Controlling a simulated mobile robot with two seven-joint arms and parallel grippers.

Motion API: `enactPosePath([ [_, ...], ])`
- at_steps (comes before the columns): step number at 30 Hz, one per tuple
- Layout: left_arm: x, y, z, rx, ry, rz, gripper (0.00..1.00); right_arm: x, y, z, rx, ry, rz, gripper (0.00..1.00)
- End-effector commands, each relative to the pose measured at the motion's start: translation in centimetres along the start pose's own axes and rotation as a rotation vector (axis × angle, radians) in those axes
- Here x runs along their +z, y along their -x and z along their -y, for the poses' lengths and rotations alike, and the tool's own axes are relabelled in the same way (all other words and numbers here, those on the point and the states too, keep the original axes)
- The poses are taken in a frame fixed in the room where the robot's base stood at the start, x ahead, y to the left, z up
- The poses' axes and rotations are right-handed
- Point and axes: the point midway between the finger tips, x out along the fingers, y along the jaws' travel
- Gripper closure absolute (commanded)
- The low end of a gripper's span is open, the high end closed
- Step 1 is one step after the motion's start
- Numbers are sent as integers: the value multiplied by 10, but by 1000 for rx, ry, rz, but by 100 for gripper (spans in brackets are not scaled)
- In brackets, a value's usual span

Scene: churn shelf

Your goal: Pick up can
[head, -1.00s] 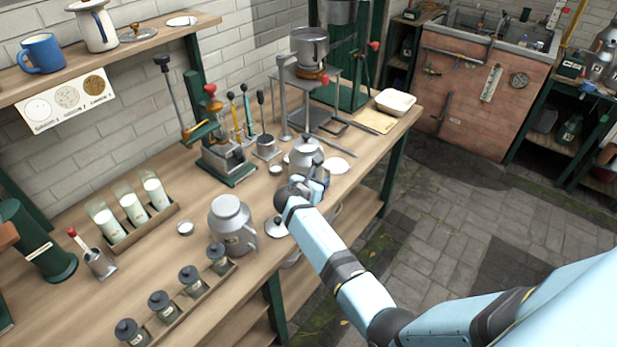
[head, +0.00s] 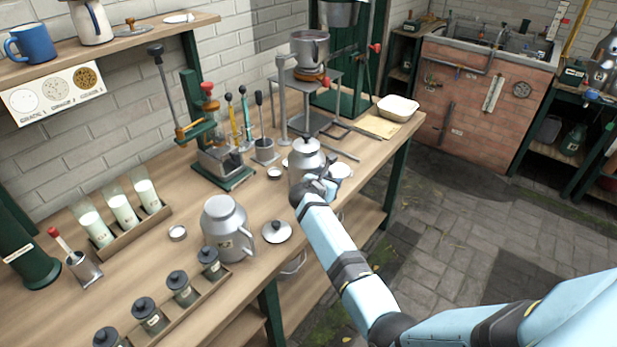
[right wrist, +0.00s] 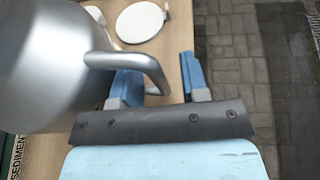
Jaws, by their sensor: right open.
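A grey metal can (head: 303,163) with a lid stands upright on the bench. A second grey can (head: 226,232) with a side handle stands nearer, with a loose round lid (head: 277,231) beside it. My right gripper (head: 322,184) is at the right side of the lidded can. In the right wrist view a can body (right wrist: 45,60) fills the left side. Its handle (right wrist: 150,68) crosses in front of the left finger, and its outer bend lies between the open fingers of my right gripper (right wrist: 158,75). I cannot tell contact. My left gripper is out of view.
A white dish (right wrist: 142,21) lies beyond the can. A rack of dark-lidded jars (head: 180,289) and a rack of milk glasses (head: 122,212) stand at left. A stand with a pot (head: 310,48) is behind. The floor (head: 450,240) at right is clear.

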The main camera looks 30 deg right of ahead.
Motion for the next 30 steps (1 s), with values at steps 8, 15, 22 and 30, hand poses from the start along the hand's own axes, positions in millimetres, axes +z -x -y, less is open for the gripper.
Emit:
enactPosePath([
  [8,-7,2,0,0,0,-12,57,0,0,0,0,0,0,100],
  [15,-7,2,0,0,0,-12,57,0,0,0,0,1,0,100],
  [22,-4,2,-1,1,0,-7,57,0,0,0,0,1,0,100],
  [30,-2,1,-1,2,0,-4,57,0,0,0,-1,1,-1,100],
])
